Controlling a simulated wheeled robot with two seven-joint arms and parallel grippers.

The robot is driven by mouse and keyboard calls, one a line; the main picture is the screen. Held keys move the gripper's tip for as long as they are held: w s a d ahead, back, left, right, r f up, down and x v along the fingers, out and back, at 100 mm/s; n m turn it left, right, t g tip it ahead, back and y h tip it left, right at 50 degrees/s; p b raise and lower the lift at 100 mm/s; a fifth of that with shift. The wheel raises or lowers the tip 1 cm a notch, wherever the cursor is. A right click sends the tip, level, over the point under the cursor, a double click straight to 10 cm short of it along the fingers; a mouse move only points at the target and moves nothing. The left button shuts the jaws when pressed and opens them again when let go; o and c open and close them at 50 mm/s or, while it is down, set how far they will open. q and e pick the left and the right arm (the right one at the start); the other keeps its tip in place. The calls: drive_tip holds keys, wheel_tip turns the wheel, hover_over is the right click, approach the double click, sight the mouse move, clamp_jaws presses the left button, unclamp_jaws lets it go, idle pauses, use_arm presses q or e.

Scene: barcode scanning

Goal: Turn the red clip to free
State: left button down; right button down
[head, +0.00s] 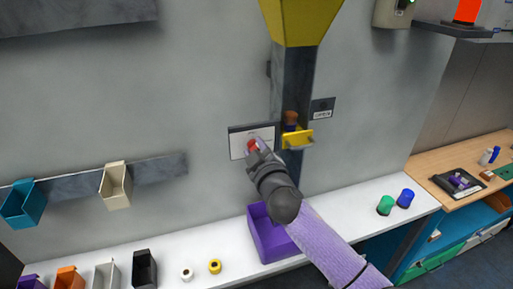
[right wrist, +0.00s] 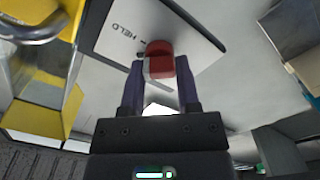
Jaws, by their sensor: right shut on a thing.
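The red clip (head: 252,145) is on a white plate (head: 238,143) on the grey wall. In the right wrist view the red clip (right wrist: 159,60) sits between the fingertips of my right gripper (right wrist: 160,72). The word HELD is printed on the plate (right wrist: 205,45) beside the clip. In the head view my right gripper (head: 255,153) reaches up to the plate and partly covers it and the clip. It is shut on the clip. My left gripper is not in view.
Right of the plate, a yellow holder (head: 298,138) with a brown-topped item (head: 291,118) sits on a grey column under a yellow hopper (head: 302,20). A purple bin (head: 268,240) stands below on the white shelf (head: 345,222). Coloured bins and spools line the left.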

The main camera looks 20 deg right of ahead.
drive_tip(key=shift+f+n+p, duration=0.15)
drive_tip(key=shift+n+p, duration=0.6)
drive_tip(key=shift+n, duration=3.85)
drive_tip(key=shift+c, duration=1.7)
unclamp_jaws()
drive_tip(key=shift+s, duration=0.1)
drive_tip(key=s, duration=0.9)
drive_tip(key=shift+s+b, duration=0.35)
drive_tip(key=shift+b, duration=0.05)
